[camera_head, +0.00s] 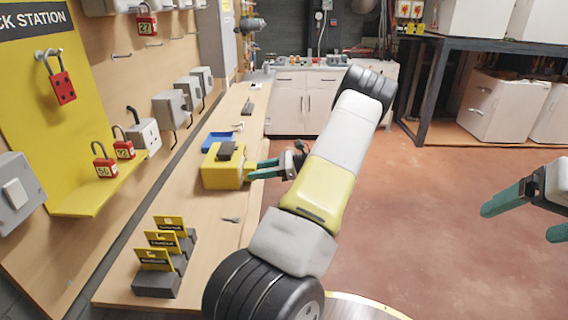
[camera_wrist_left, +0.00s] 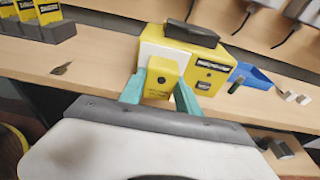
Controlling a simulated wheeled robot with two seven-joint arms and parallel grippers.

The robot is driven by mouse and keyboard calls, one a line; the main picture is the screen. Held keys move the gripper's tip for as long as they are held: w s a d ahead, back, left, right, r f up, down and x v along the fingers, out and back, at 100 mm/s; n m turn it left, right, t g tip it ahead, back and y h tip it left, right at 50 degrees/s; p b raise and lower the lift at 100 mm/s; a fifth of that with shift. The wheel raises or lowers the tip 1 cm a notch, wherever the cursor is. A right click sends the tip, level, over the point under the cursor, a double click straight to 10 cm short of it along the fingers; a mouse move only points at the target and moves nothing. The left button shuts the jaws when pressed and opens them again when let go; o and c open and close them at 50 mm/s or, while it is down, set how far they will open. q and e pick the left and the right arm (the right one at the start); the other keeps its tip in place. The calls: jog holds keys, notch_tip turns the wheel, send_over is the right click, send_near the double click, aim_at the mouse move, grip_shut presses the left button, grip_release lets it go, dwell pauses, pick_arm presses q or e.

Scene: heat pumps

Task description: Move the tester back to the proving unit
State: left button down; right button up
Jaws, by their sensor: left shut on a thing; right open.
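The proving unit (camera_head: 221,172) is a yellow box with a dark piece on top, standing on the wooden bench. In the left wrist view the proving unit (camera_wrist_left: 208,70) shows a white face beside its yellow front. My left gripper (camera_head: 251,169) has teal fingers and is at the box's right side. In the left wrist view, my left gripper (camera_wrist_left: 160,84) is shut on a small yellow piece, which I take to be the tester (camera_wrist_left: 161,77). It lies right against the white face; I cannot tell whether it is seated. My right gripper (camera_head: 518,224) is open and empty over the floor.
A blue tray (camera_head: 217,139) stands behind the box. A small dark item (camera_head: 231,219) lies on the bench in front of it. Black holders with yellow cards (camera_head: 163,258) stand at the near end. A lockout board (camera_head: 75,110) with red padlocks rises at left. The floor at right is clear.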

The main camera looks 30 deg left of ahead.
pick_arm(q)
jog(key=shift+s+a, duration=0.15)
jog(key=shift+a, duration=0.1)
dwell(0.3)
jog(key=c, duration=1)
grip_release()
jog(key=shift+o, duration=0.2)
jog(key=f+v, duration=0.3)
jog(key=v, duration=1)
jog(key=shift+w+d, duration=0.3)
jog(key=shift+d, duration=0.3)
